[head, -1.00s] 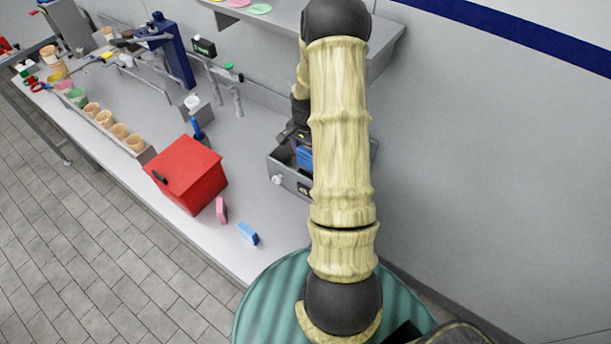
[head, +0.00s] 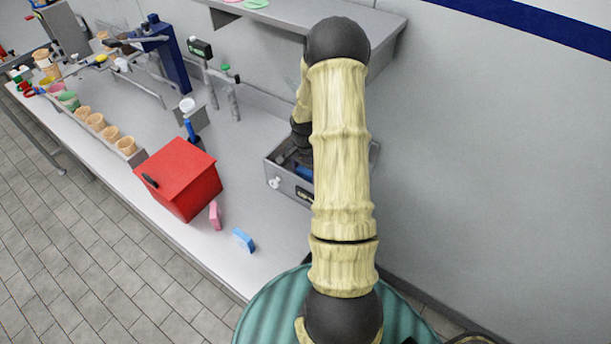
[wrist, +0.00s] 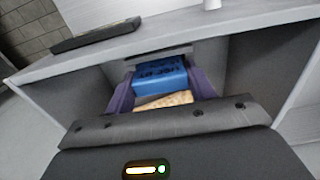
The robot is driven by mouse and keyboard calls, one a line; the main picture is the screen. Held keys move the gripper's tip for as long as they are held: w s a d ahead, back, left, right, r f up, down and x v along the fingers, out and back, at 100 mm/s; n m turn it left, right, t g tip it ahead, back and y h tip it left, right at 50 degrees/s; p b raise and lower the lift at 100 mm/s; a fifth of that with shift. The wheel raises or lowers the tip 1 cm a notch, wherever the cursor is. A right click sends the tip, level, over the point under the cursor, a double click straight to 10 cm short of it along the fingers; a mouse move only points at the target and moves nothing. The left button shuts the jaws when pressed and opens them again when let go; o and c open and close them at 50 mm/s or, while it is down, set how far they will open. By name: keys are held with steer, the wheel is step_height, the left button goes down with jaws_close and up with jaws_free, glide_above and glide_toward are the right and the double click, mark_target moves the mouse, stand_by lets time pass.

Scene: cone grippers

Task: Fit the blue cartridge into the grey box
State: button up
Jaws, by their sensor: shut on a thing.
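The blue cartridge (wrist: 160,72) with dark lettering is between the two purple fingers of my gripper (wrist: 161,88), which is shut on it. A tan piece shows just below it in the wrist view. The cartridge is down inside the open grey box (head: 288,190), whose walls rise on both sides in the wrist view. In the head view only a dark blue bit of the cartridge (head: 304,172) shows below the rim. My arm hides the right part of the box and most of the gripper. I cannot tell whether the cartridge touches the bottom.
A grey shelf (head: 375,30) overhangs at the back. Bare bench lies between the red and grey boxes.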

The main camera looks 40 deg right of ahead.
mark_target(304, 170)
steer(key=shift+f, duration=0.1)
steer(key=shift+f, duration=0.2)
steer(key=o, duration=1.1)
steer(key=shift+w, duration=0.1)
steer(key=shift+r, duration=0.1)
step_height(304, 170, up, 12)
steer(key=shift+r+b, duration=0.1)
steer(key=shift+b, duration=1.05)
